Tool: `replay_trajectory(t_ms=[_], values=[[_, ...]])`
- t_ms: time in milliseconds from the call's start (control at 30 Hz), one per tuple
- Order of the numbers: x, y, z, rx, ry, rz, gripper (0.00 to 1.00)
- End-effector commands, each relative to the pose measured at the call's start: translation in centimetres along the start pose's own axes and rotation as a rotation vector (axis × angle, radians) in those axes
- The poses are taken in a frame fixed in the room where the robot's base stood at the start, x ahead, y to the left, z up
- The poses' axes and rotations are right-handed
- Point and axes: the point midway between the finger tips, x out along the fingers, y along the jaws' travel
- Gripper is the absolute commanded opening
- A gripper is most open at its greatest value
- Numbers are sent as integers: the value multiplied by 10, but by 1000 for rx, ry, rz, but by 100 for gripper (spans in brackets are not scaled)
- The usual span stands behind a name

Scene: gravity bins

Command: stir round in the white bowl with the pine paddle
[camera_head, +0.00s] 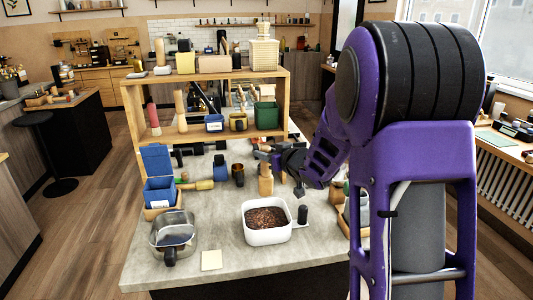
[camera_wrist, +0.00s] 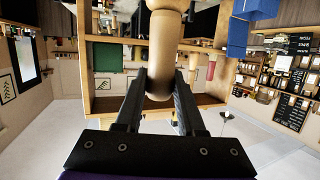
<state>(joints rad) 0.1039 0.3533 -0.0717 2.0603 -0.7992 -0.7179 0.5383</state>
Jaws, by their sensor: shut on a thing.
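The white bowl (camera_head: 267,236) stands on the grey counter, a squarish dish filled with brown grainy stuff. My gripper (camera_head: 267,157) is behind and above the bowl, reaching in from the right. In the wrist view my gripper (camera_wrist: 160,88) is shut on a pale wooden piece with a rounded end, which looks like the pine paddle (camera_wrist: 163,52). In the head view the pale wooden paddle (camera_head: 265,181) shows just below the fingers, behind the bowl's far rim. I cannot tell whether its lower end touches the counter.
A steel pot (camera_head: 173,233) stands left of the bowl, with a pale square note (camera_head: 211,260) between them. A blue bin (camera_head: 160,191) stands behind the pot. A wooden shelf (camera_head: 205,75) with bottles and bins rises at the back. A small dark cylinder (camera_head: 302,214) stands right of the bowl.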

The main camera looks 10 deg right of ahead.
Motion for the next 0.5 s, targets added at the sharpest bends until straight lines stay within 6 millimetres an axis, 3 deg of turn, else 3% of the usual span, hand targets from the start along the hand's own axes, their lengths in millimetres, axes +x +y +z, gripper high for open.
replay_trajectory(t_ms=[233,500], values=[[0,0,1,1,1,7,0],[5,0,17,1,0,7,0]])
